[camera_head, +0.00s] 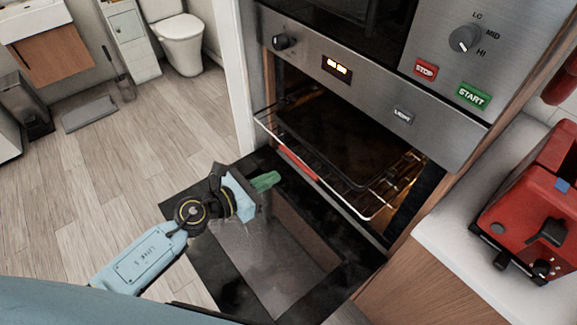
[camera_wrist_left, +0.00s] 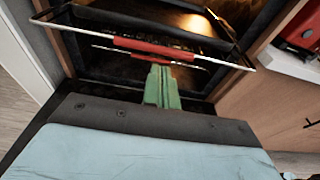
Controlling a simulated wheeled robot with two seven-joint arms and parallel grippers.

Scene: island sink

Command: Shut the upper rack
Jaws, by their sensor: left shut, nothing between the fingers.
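The upper rack (camera_head: 372,208) is a wire oven rack with a red strip on its front bar. It sticks out of the oven opening, with a dark tray (camera_head: 335,150) on it. In the left wrist view the red strip (camera_wrist_left: 155,48) lies just beyond my fingertips, with a second red strip (camera_wrist_left: 160,59) below it. My left gripper (camera_head: 265,181) has green fingers, shut and empty, in front of the rack and above the open oven door. Its fingers (camera_wrist_left: 161,85) point at the red strips; whether they touch is unclear. My right gripper is not in view.
The oven door (camera_head: 290,250) is folded down below the rack. The control panel (camera_head: 370,85) is above the opening. A red toaster (camera_head: 530,215) stands on the white counter at right. Open wooden floor (camera_head: 110,170) lies to the left.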

